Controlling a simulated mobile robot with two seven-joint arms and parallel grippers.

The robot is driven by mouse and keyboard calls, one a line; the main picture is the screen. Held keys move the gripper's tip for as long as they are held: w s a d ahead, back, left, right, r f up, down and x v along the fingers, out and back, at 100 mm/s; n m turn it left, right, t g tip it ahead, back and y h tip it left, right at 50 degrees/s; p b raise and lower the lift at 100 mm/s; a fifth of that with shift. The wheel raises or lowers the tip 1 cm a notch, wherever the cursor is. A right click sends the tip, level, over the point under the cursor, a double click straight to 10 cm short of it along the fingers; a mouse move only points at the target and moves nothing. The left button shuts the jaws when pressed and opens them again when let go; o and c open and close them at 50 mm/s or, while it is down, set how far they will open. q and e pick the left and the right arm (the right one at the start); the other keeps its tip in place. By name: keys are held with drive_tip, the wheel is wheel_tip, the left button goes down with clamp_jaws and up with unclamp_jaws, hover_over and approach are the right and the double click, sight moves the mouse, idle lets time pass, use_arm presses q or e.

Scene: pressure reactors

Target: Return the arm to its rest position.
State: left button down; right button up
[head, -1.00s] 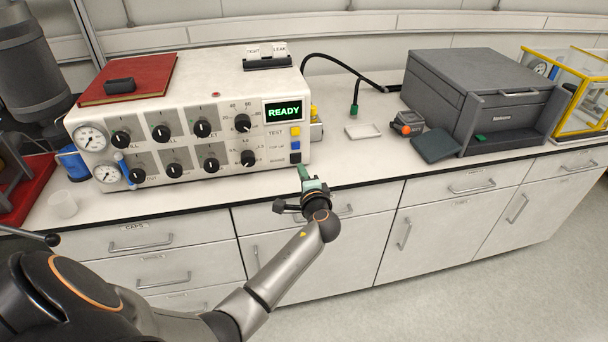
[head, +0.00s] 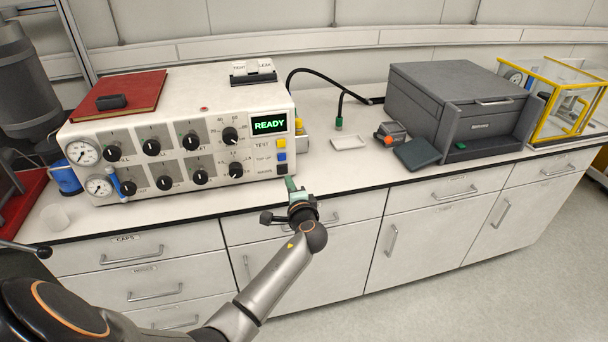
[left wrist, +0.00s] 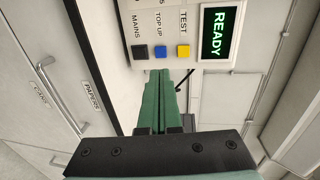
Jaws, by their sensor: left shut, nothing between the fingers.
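My left arm reaches in from the lower left of the head view. Its left gripper (head: 291,185) is in front of the bench edge, just below the right end of the control box (head: 88,130). In the left wrist view the green fingers (left wrist: 160,100) are shut together with nothing between them. They point towards the box's black, blue and yellow buttons and look apart from them. The box's display (head: 268,124) reads READY in green. My right gripper does not show.
A red book (head: 140,90) lies on the box. To the right on the bench (head: 350,175) are a small white tray (head: 348,142), a grey case (head: 440,100) and a yellow-framed enclosure (head: 545,125). Drawers and cupboards (head: 330,260) stand below. The floor at lower right is clear.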

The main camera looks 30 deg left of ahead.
use_arm(q)
drive_tip(key=s+d+f+n+h, duration=0.1)
drive_tip(key=s+d+f+h, duration=0.3)
drive_tip(key=s+d+f, duration=0.3)
drive_tip(key=s+d+f+h, duration=0.4)
drive_tip(key=s+d+f, duration=0.15)
drive_tip(key=f, duration=0.45)
drive_tip(key=s+d+f+n+h, duration=0.1)
drive_tip(key=s+d+n+h, duration=0.1)
drive_tip(key=s+d, duration=0.4)
drive_tip(key=s+d+f+n+g+h, duration=0.1)
drive_tip(key=s+d+n+h, duration=0.2)
drive_tip(key=s, duration=0.8)
drive_tip(key=d+h, duration=0.1)
drive_tip(key=d, duration=0.1)
drive_tip(key=shift+d+f+g, duration=0.3)
drive_tip(key=shift+d, duration=0.05)
